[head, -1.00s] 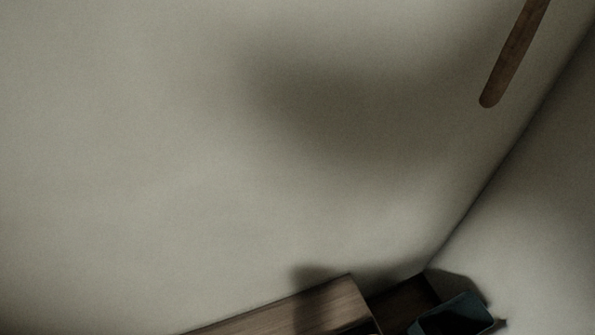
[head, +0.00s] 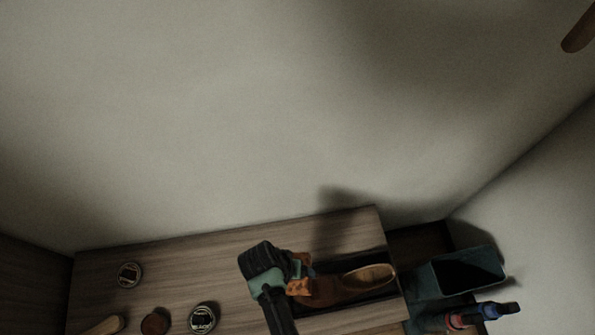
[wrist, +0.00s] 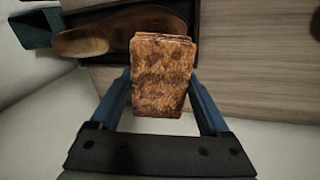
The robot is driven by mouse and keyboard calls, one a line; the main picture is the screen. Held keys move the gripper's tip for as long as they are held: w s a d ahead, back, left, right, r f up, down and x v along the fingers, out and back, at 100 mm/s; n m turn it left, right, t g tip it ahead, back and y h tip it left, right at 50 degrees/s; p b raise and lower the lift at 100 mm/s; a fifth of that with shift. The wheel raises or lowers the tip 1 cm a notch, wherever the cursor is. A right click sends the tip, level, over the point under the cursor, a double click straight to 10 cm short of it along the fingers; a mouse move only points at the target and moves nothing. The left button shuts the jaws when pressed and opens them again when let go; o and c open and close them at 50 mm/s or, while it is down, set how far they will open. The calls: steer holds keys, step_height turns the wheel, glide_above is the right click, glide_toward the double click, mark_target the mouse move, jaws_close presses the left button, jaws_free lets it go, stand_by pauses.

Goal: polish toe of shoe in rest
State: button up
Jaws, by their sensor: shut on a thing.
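My gripper (head: 301,273) is shut on a stained, folded orange-brown cloth (head: 297,287). In the wrist view the cloth (wrist: 161,80) sits between the two blue fingers, its layers showing at the far edge. A brown shoe (head: 368,277) lies in a dark shoe rest (head: 384,291) on the bench, its opening to the right and its toe to the left. The cloth is at the toe end and hides part of it. In the wrist view the shoe (wrist: 85,41) lies just beyond the cloth. I cannot tell whether they touch.
On the wooden bench (head: 200,262) are a tin (head: 130,274), a tin marked BLACK (head: 203,317), a round brown thing (head: 155,322) and a wooden-handled thing (head: 103,325). A teal bin (head: 430,283) and red-and-blue bottles (head: 480,316) stand right.

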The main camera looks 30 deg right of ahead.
steer(key=shift+b+x, duration=2.2)
steer(key=shift+x, duration=1.2)
steer(key=shift+b+x, duration=0.8)
steer(key=shift+x, duration=0.35)
steer(key=shift+s, duration=0.2)
